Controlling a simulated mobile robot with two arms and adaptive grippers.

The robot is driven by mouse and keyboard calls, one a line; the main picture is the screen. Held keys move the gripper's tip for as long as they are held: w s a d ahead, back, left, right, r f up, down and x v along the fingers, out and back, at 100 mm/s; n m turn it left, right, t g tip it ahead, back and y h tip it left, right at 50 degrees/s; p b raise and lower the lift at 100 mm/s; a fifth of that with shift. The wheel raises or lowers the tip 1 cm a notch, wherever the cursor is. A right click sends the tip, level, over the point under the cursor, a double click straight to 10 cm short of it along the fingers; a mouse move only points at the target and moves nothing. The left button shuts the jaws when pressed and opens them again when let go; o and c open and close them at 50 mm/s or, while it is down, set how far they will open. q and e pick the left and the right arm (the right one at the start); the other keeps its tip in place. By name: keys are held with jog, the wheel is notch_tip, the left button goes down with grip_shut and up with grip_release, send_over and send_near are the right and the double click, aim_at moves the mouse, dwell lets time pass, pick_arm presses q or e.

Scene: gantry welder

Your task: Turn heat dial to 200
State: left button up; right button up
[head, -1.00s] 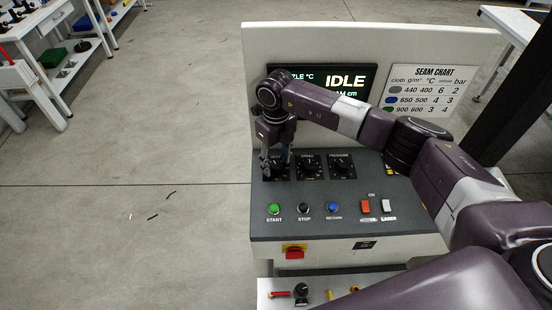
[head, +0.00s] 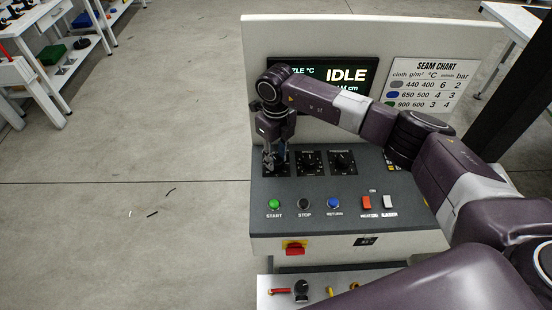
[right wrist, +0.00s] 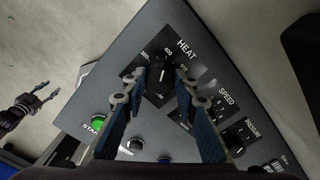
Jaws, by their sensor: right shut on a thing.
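The black heat dial (right wrist: 158,82) is on the sloping grey panel under the label HEAT, with the numbers 300, 400 and 500 around it. A pale mark shows on its face; I cannot tell its exact setting. My right gripper (head: 270,163) points down at the dial and mostly hides it in the head view. In the right wrist view its two blue-padded fingers (right wrist: 160,75) are shut on the dial's sides. My left gripper (right wrist: 49,90) shows at the left of the right wrist view, open and empty, away from the panel.
The speed dial (head: 308,160) and pressure dial (head: 342,160) sit close to the right. Below are the green start (head: 274,203), black stop (head: 304,203) and blue return (head: 334,202) buttons. The display (head: 345,77) reads IDLE. Open floor lies left.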

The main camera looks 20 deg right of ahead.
jog(key=n+b, duration=1.1)
jog(key=b, duration=0.2)
jog(key=shift+f, duration=0.15)
jog(key=n+b, duration=0.3)
jog(key=n, duration=0.1)
jog(key=shift+n, duration=0.4)
jog(key=shift+r+n+b, duration=0.2)
jog(key=shift+n+b, duration=0.3)
jog(key=shift+n, duration=0.7)
jog(key=shift+n+b, duration=0.35)
jog(key=shift+n, duration=0.85)
jog(key=shift+r, duration=0.1)
jog(key=o, duration=1.1)
jog(key=shift+o, duration=0.2)
